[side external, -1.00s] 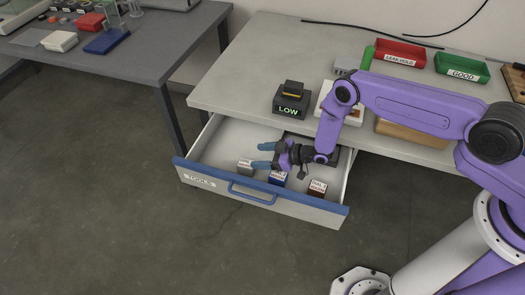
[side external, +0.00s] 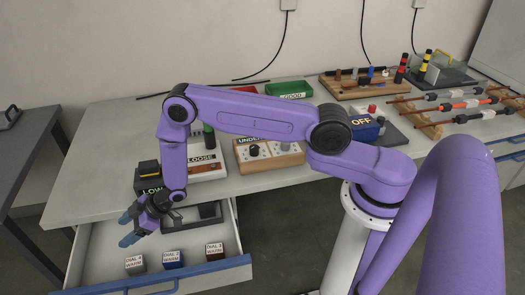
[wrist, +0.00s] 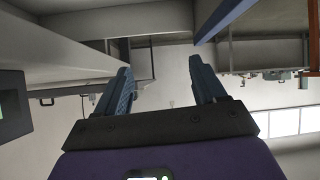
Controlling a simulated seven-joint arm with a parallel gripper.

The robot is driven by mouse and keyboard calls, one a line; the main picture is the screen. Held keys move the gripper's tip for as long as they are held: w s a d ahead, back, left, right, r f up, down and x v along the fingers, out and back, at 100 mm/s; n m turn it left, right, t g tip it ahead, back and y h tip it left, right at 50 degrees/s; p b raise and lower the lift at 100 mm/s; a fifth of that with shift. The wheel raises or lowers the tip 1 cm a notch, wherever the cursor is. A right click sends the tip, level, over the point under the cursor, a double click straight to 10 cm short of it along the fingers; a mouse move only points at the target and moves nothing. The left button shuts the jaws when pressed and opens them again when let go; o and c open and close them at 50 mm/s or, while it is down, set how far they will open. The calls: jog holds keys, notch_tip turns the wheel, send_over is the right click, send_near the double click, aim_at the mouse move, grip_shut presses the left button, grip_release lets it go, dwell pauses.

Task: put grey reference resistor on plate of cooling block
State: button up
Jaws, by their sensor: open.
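A small grey block (side external: 134,264), labelled DIAL and WARM, sits in the open drawer at the lower left of the side view. It looks like the grey resistor. My gripper (side external: 128,229) is above the drawer's left part, behind and above the grey block and apart from it. Its blue fingers are open and empty, pointing left and roughly level. In the wrist view my gripper (wrist: 159,62) shows spread fingers with nothing between them. I cannot tell for certain which thing is the cooling block; a grey block with a yellow handle (side external: 445,68) stands at the bench's back right.
A blue block (side external: 173,259) and a dark red block (side external: 214,252) stand right of the grey one. A dark tray (side external: 209,211) lies in the drawer. A black LOW box (side external: 149,180) stands on the bench edge behind my gripper. The drawer front (side external: 205,272) borders the near side.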

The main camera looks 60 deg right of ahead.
jog(key=s+r+g+h, duration=0.2)
jog(key=s+r, duration=0.3)
jog(key=r, duration=0.6)
jog(key=s+d+r+g+h, duration=0.1)
jog(key=s+d+r, duration=0.3)
jog(key=s, duration=0.3)
jog(key=s+d+r+g+h, duration=0.1)
jog(key=s+d+r, duration=0.2)
jog(key=s+r, duration=0.2)
jog(key=s+d+r+n+g+h, duration=0.1)
jog(key=s+d+r, duration=0.3)
jog(key=s, duration=0.5)
jog(key=shift+s+d+r+h, duration=0.3)
jog(key=shift+d+r+h, duration=0.1)
jog(key=shift+r, duration=0.35)
jog(key=shift+o, duration=0.6)
jog(key=s+d+r+n+g+h, duration=0.1)
jog(key=s+d+r+g+h, duration=0.1)
jog(key=s+d, duration=0.9)
jog(key=s+r, duration=0.1)
jog(key=s, duration=0.2)
jog(key=shift+r, duration=0.15)
